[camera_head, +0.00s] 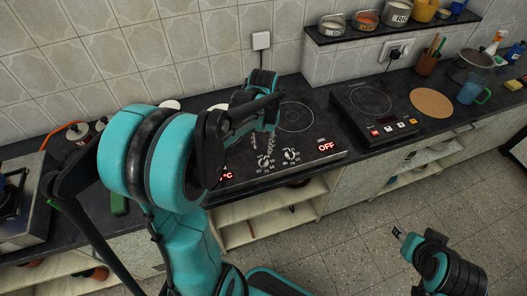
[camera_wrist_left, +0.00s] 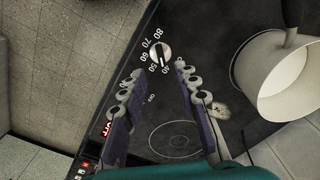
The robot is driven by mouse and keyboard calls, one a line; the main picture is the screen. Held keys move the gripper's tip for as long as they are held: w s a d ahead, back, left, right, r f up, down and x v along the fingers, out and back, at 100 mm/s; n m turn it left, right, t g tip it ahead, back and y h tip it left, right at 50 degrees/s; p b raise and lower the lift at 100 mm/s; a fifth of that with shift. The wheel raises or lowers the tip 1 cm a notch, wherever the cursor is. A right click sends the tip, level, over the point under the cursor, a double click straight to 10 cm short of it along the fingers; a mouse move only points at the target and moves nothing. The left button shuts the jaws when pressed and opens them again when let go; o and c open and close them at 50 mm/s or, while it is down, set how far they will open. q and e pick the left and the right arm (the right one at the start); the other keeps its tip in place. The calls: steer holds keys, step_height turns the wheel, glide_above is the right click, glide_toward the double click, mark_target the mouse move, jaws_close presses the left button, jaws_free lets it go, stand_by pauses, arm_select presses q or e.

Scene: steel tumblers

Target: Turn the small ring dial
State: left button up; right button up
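A black cooktop (camera_head: 318,131) has two small knobs with printed scales at its front, a left dial (camera_head: 264,161) and a right dial (camera_head: 291,156). My left gripper (camera_head: 263,142) hangs over the cooktop, close to these dials. In the left wrist view a pale round dial (camera_wrist_left: 159,52) with a temperature scale lies just beyond and between the fingertips of my left gripper (camera_wrist_left: 158,70). The fingers are spread, and nothing is held between them. I cannot tell whether they touch the dial. My right gripper (camera_head: 400,233) is low at the right, over the floor; its opening is unclear.
A white pot (camera_wrist_left: 285,80) stands on the cooktop beside the left gripper. A red display (camera_head: 325,146) reads OFF at the cooktop's right front. Tiled wall behind.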

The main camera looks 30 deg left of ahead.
mark_target(263, 160)
arm_select(q)
steer(key=shift+w+f, duration=0.15)
steer(key=shift+f, duration=0.25)
step_height(263, 160, down, 7)
steer(key=b, duration=0.3)
steer(key=shift+c, duration=0.4)
jaws_close()
